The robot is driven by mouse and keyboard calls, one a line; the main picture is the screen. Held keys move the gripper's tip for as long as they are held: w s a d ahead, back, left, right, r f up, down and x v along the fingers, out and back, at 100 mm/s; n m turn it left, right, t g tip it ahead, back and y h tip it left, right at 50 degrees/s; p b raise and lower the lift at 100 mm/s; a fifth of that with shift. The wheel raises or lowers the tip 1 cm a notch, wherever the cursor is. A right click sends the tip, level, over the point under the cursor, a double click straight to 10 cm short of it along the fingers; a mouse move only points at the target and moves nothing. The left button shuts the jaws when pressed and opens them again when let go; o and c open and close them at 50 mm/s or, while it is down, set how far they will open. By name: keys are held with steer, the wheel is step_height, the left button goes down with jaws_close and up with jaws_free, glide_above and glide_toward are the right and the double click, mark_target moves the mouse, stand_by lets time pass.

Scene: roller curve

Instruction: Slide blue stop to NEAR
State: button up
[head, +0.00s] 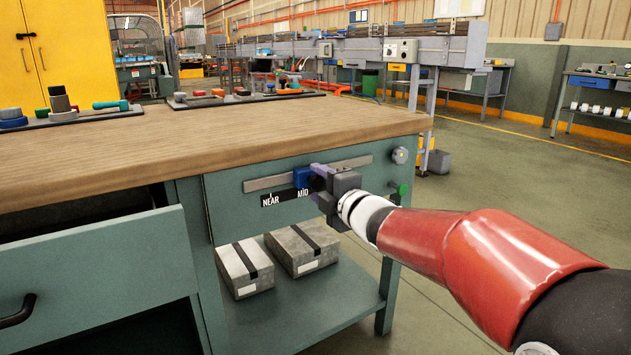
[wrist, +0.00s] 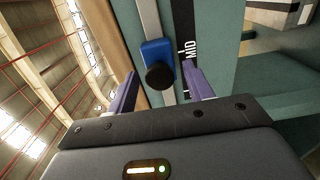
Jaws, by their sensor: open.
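The blue stop (head: 302,177) sits on a metal rail (head: 270,183) on the front of the workbench, above the MID mark of the black label strip (head: 270,200). The NEAR mark is further left on that strip. In the wrist view the blue stop (wrist: 157,62) has a round black knob (wrist: 160,76) facing me. My gripper (head: 318,178) is at the right side of the stop in the head view. In the wrist view its two purple fingers (wrist: 160,92) are apart, one on each side of the knob. I cannot tell whether either finger touches it.
A wooden benchtop (head: 200,140) overhangs the rail panel. A grey knob (head: 400,155) and a green knob (head: 403,189) are to the right. Two grey boxes (head: 303,248) lie on the lower shelf. A pulled-out drawer (head: 95,265) stands at the left.

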mark_target(319, 184)
steer(key=shift+x, duration=1.6)
steer(key=shift+c, duration=0.4)
jaws_close()
steer(key=s+a+b, duration=0.1)
steer(key=a, duration=0.1)
steer(key=s+a+b, duration=0.4)
steer(key=a, duration=0.1)
steer(key=shift+a, duration=0.1)
steer(key=shift+o, duration=0.4)
jaws_free()
